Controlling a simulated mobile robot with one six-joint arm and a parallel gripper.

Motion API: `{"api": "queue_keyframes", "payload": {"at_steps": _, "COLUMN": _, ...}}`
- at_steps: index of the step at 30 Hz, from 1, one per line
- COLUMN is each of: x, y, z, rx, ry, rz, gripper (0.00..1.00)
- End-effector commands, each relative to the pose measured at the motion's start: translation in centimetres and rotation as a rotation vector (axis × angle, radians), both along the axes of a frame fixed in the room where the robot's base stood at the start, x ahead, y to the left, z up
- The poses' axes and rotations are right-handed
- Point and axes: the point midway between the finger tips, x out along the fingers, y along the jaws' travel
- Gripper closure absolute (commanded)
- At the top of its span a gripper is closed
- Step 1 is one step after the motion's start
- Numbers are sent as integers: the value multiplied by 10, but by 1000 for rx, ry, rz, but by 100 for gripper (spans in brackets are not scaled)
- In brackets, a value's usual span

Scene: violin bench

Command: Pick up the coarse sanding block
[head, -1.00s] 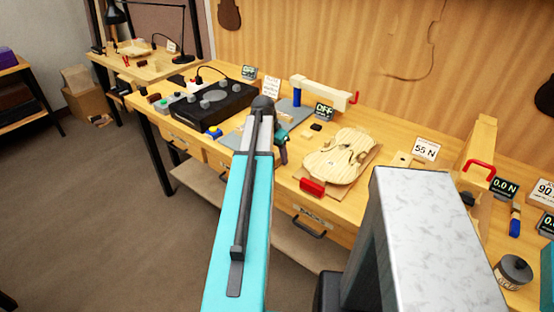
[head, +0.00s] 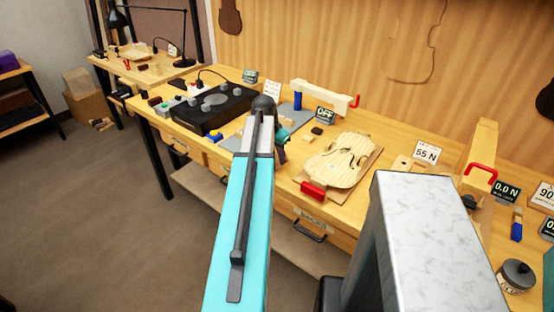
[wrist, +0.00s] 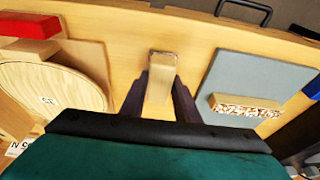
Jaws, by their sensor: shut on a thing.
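In the wrist view, my gripper (wrist: 160,98) has its dark fingers on both sides of a narrow tan wooden block (wrist: 160,72) and is shut on it. The block's far end points toward the bench's front edge. Its rubbing face is hidden, so I cannot tell its grit. A second tan block (wrist: 246,104) with a speckled, rough-looking side lies on a grey mat (wrist: 240,65), to the right of the gripper. In the head view, my gripper (head: 281,152) is low over the bench, partly behind my arm, and the held block cannot be made out.
A pale violin body (head: 343,158) lies on a board right of the gripper, with a red block (head: 313,191) at its near edge. A black station (head: 213,106) stands to the left. A beam on a blue post (head: 297,100) stands behind. Drawers line the front.

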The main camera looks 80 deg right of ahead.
Motion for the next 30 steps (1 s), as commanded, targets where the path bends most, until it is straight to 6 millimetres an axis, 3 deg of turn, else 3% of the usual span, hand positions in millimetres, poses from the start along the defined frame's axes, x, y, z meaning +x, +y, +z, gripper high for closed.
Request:
{"api": "queue_keyframes", "payload": {"at_steps": 8, "x": 0, "y": -1, "z": 21, "rx": -1, "ry": 0, "rz": 0, "gripper": 95}}
{"api": "queue_keyframes", "payload": {"at_steps": 17, "x": 2, "y": 30, "z": 23, "rx": -1, "ry": 0, "rz": 0, "gripper": 95}}
{"api": "queue_keyframes", "payload": {"at_steps": 30, "x": 8, "y": 90, "z": 28, "rx": 0, "ry": -1, "rz": 0, "gripper": 95}}
